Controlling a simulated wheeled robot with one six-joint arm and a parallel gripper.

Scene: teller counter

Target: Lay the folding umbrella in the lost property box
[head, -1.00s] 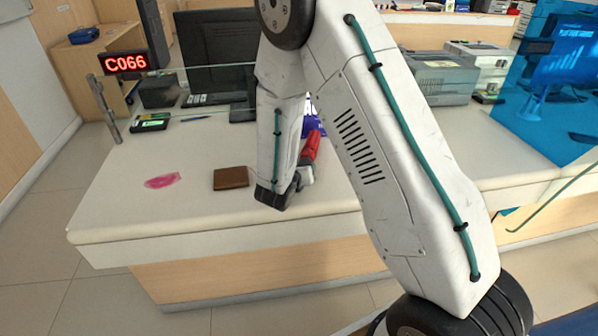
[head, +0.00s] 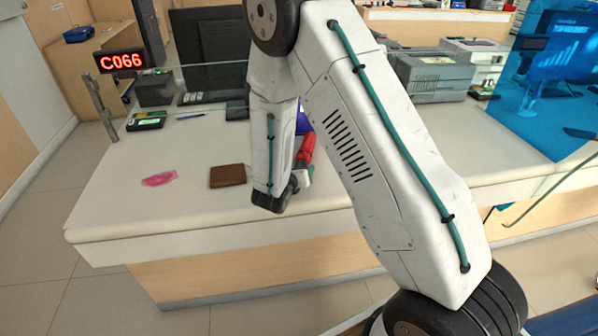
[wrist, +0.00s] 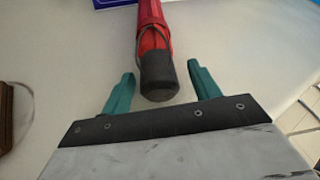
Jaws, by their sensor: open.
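The folding umbrella (wrist: 152,30) is red with a dark handle end and lies on the counter. In the wrist view its dark end points at my gripper (wrist: 160,70). My gripper is open, with one teal finger on each side of that dark end. In the head view the red umbrella (head: 306,148) shows just right of my wrist, partly hidden by my arm. I cannot make out a lost property box for certain; a blue thing (head: 304,119) behind the umbrella is mostly hidden.
A glass screen, a monitor (head: 207,45) and a printer (head: 433,75) stand behind. A blue tray (head: 78,34) sits on a far side table.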

